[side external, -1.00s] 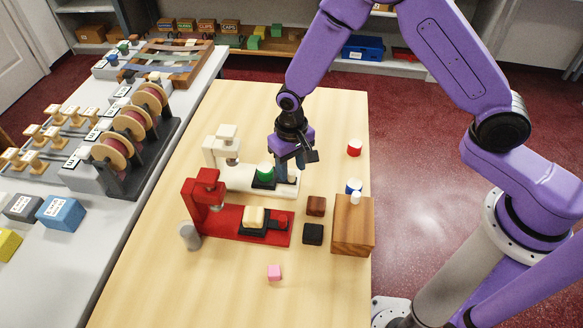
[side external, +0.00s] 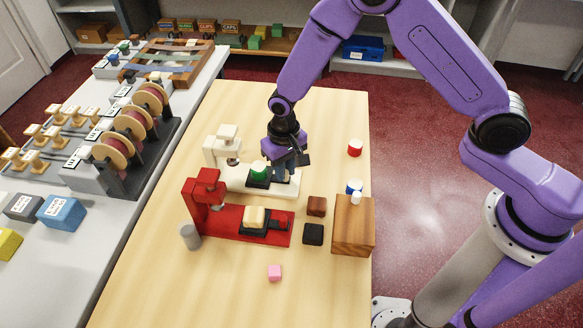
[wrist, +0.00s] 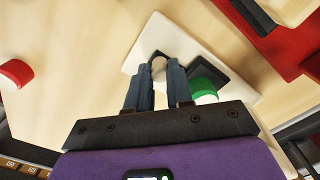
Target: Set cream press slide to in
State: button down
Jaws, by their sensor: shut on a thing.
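The cream press (side external: 227,136) stands on the table behind the red press, its cream base reaching right. Its black slide (side external: 259,183) sits on this base with a green round block (side external: 258,169) on top, to the right of the press head. My gripper (side external: 284,177) is low over the right part of the base, shut on the slide's handle. In the wrist view, a pale rounded handle (wrist: 159,68) shows between the fingers, with the green block (wrist: 203,88) beside the right finger. The fingers hide part of the slide.
The red press (side external: 207,190) stands in front with a cream block (side external: 254,216) on its slide. A brown block (side external: 316,206), a black block (side external: 313,234) and a wooden box (side external: 352,226) are to the right.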

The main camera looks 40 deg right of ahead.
aim_at(275, 178)
jog(key=shift+w+a, duration=0.9)
jog(key=c, duration=1)
grip_release()
notch_tip(275, 178, up, 17)
jog(key=shift+r, duration=0.2)
